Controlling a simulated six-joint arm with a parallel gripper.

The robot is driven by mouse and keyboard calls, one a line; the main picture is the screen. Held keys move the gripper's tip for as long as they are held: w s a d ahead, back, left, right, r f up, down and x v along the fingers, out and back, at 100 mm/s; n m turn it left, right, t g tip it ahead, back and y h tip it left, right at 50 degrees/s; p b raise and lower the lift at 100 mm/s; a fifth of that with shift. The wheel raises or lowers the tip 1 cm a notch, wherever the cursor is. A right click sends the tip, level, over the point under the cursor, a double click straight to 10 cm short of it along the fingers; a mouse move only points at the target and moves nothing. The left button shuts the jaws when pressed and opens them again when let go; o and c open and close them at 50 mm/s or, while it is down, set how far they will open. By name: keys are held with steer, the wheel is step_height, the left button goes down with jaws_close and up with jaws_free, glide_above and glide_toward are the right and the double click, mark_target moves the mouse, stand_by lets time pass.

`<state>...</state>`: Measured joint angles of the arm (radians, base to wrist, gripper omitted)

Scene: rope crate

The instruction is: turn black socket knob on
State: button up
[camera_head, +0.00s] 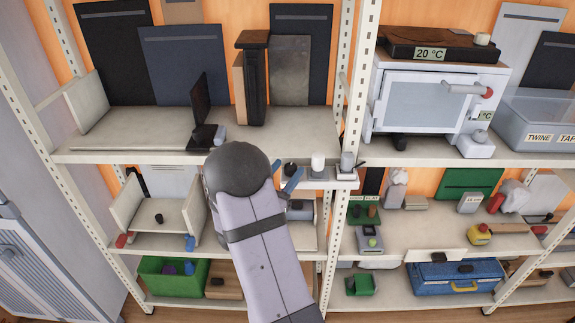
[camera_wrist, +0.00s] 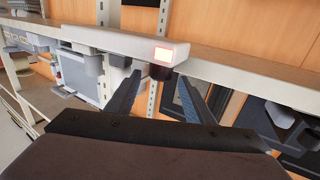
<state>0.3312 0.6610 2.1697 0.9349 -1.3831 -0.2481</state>
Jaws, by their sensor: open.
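The black socket knob (camera_head: 290,169) sits at the left end of a pale socket strip (camera_head: 320,184) fixed to the front of the shelving. In the wrist view the knob (camera_wrist: 160,73) is a short dark cylinder on the white strip (camera_wrist: 110,36), beside a small glowing red-orange square (camera_wrist: 163,54). My gripper (camera_head: 286,172) is open at the knob. In the wrist view its blue fingers (camera_wrist: 159,80) stand apart on either side of the knob. I cannot tell whether they touch it. My arm hides part of the shelves behind.
A white knob (camera_head: 318,160) and a grey one (camera_head: 347,162) stand to the right on the same strip. A small black screen (camera_head: 200,100) stands on the shelf above left. A white oven-like box (camera_head: 432,95) is on the upper right shelf.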

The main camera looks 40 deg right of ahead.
steer(key=shift+w+d, duration=0.15)
steer(key=shift+d, duration=0.4)
steer(key=c, duration=1)
steer(key=shift+w+m+g+h+b, duration=0.25)
steer(key=shift+m+g+h+b, duration=0.3)
steer(key=shift+m+g, duration=0.55)
steer(key=shift+c, duration=0.2)
steer(key=shift+m+g+b, duration=0.3)
steer(key=shift+m+g, duration=0.2)
steer(key=shift+g, duration=0.8)
